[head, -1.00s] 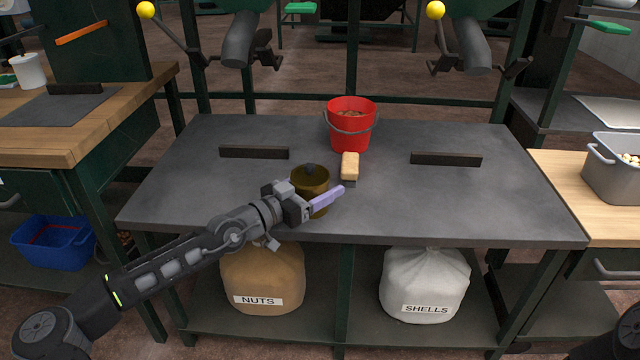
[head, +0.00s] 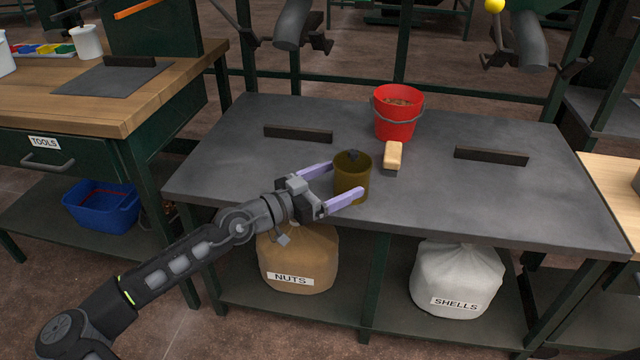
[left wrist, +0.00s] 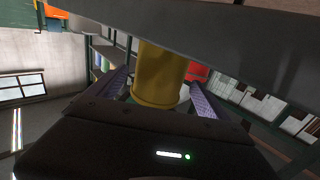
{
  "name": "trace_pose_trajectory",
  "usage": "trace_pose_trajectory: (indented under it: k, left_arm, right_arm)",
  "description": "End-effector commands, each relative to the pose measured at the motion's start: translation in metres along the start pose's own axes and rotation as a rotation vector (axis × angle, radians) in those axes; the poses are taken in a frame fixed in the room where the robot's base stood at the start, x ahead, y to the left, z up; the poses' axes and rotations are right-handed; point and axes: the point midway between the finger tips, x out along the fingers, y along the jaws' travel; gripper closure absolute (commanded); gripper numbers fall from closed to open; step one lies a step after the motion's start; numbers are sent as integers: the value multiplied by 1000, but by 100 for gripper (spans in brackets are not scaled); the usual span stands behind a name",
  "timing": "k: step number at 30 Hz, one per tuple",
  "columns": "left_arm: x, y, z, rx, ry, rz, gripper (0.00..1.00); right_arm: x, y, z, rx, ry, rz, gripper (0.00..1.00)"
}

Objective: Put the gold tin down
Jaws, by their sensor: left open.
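The gold tin (head: 352,180) stands upright on the grey worktop, near its front edge, with something dark showing at its open top. My left gripper (head: 340,184) is open, with one lavender finger on each side of the tin. In the left wrist view the tin (left wrist: 158,75) sits between the two spread fingers; I cannot tell whether either finger touches it. My right gripper is not in view.
A tan block-shaped brush (head: 393,156) lies just right of the tin, and a red bucket (head: 396,118) stands behind it. Dark bars (head: 298,134) (head: 491,156) lie left and right on the worktop (head: 480,205). Its right side is mostly clear.

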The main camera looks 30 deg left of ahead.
Motion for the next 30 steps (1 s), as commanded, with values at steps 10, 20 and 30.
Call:
trace_pose_trajectory:
  k: [10, 20, 30]
  left_arm:
    - [-48, 0, -1, 0, 1, -1, 10]
    - [-50, 0, 0, 2, 1, 0, 10]
    - [-49, 0, -1, 5, 0, 1, 10]
  right_arm:
    - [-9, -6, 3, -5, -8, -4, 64]
    - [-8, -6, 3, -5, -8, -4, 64]
    - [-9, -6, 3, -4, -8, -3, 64]
